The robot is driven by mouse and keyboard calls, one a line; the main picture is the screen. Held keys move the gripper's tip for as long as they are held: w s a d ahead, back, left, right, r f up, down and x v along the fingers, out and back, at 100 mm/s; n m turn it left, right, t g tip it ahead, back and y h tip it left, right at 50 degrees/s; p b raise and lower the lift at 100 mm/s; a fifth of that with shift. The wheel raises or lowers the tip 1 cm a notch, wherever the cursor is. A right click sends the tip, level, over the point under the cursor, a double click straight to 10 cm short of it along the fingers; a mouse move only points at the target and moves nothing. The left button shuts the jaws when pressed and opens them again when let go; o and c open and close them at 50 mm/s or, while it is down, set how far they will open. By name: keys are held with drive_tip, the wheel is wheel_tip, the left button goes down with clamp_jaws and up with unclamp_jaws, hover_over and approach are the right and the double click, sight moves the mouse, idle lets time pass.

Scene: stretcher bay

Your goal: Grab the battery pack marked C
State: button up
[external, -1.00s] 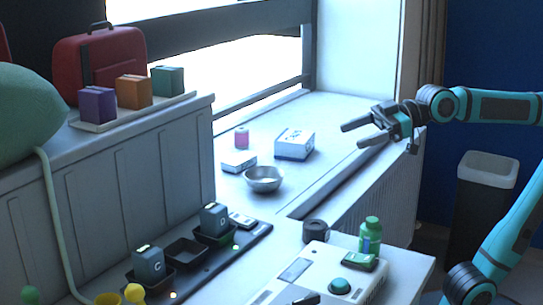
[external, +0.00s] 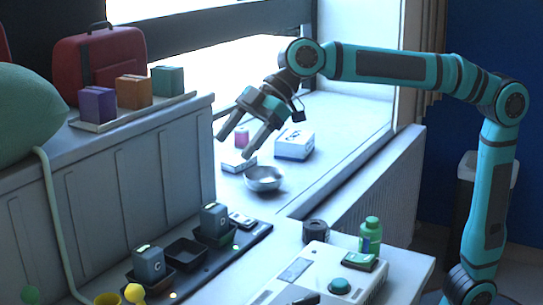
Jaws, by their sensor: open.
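The battery pack marked C (external: 149,264) is a dark grey-blue block standing upright in the near slot of a black charger strip (external: 205,265). A like pack marked D (external: 214,220) stands in the far slot of the strip, and the slot (external: 185,252) between them is empty. My gripper (external: 233,147) is open and empty. It hangs above the window sill, above and to the right of both packs in the picture, with its fingers pointing down and left. It is well apart from pack C.
A metal bowl (external: 263,180) and white boxes (external: 294,145) stand on the sill. A white device (external: 325,275), a green bottle (external: 370,236) and a dark roll (external: 315,231) are right of the strip. Purple, orange and teal blocks sit on a raised tray (external: 133,115).

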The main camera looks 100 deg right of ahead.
sight(136, 259)
drive_tip(key=w+a+f+n+g+y, duration=0.1)
drive_tip(key=w+f+n+g, duration=0.15)
drive_tip(key=w, duration=0.55)
drive_tip(key=w+a+f+n+g+y, duration=0.1)
drive_tip(key=w+f+g, duration=0.1)
drive_tip(key=w+f, duration=0.35)
drive_tip(key=shift+t, duration=0.25)
drive_tip(key=x, duration=0.5)
drive_tip(key=w+x, duration=0.1)
drive_tip(key=x, duration=0.5)
drive_tip(key=w+x, duration=0.1)
drive_tip(key=x, duration=0.4)
drive_tip(key=shift+a+r, duration=0.15)
drive_tip(key=shift+r, duration=0.1)
drive_tip(key=c, duration=1.4)
